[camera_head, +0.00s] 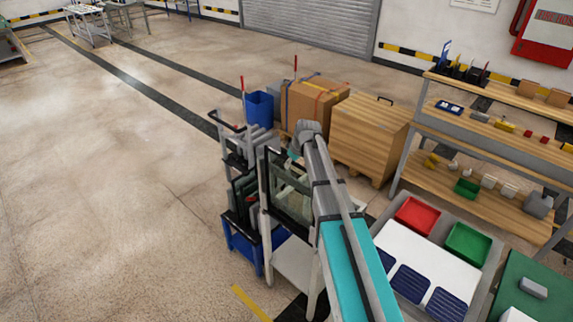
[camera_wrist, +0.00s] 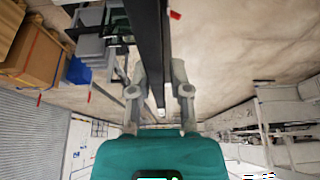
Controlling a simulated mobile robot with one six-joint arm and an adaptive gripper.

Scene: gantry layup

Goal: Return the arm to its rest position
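My arm (camera_head: 345,240) reaches out from the lower right in the head view, over a grey stand with a dark-framed glass panel (camera_head: 290,193). My gripper is mostly hidden behind the wrist there. In the wrist view my gripper (camera_wrist: 160,68) shows two grey fingers set apart, with nothing clearly held. A black bar (camera_wrist: 150,40) runs down the picture between and beyond the fingers; I cannot tell whether it touches them.
A cart with upright panels (camera_head: 240,185) stands left of the glass panel. A blue bin (camera_head: 259,108), cardboard box (camera_head: 313,100) and wooden crate (camera_head: 370,130) stand behind. A shelf rack (camera_head: 480,140) and a table with red (camera_head: 417,216) and green trays (camera_head: 468,242) are right. Floor at left is clear.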

